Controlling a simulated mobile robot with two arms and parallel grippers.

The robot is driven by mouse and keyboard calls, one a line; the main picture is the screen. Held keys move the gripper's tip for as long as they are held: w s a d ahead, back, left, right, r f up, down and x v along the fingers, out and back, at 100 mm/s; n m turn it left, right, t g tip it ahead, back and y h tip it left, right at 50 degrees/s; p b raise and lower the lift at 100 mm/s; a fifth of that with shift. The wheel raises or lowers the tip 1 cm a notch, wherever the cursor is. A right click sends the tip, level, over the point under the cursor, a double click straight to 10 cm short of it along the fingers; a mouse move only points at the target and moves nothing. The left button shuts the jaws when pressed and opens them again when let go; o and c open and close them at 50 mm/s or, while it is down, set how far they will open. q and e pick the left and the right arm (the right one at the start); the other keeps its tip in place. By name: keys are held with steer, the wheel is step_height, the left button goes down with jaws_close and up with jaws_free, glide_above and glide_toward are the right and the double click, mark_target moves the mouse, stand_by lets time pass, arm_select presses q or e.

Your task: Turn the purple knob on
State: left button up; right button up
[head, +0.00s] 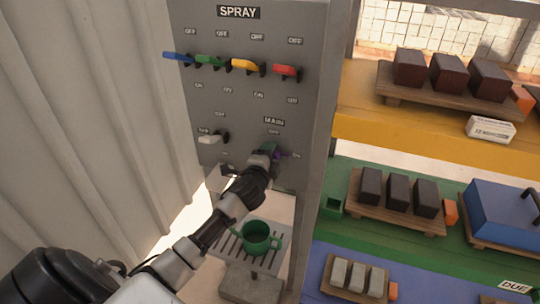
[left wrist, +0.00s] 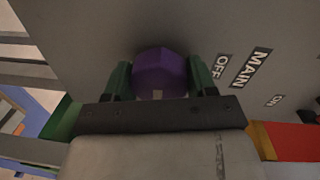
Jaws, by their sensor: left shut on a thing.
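The purple knob (left wrist: 160,72) is on the grey spray panel (head: 228,105), by the MAIN label. In the left wrist view it sits between the two green fingers of my left gripper (left wrist: 160,82), which are shut on it. In the head view, my left gripper (head: 268,153) reaches the lower right of the panel and hides most of the knob; a bit of purple (head: 279,155) shows at its right side. OFF and ON labels stand near the knob. My right gripper is not in view.
Blue (head: 177,56), green (head: 210,61), yellow (head: 246,66) and red (head: 286,71) levers line the panel, with a white one (head: 210,138) below. A green watering can (head: 258,238) stands under the panel. Shelves with dark blocks (head: 398,193) stand at right, a corrugated wall (head: 90,110) at left.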

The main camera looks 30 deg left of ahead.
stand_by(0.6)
arm_select(q)
steer(key=o, duration=0.9)
steer(key=b+v, duration=0.1)
steer(key=v, duration=0.9)
steer(key=shift+s+d, duration=0.2)
steer(key=shift+s, duration=0.2)
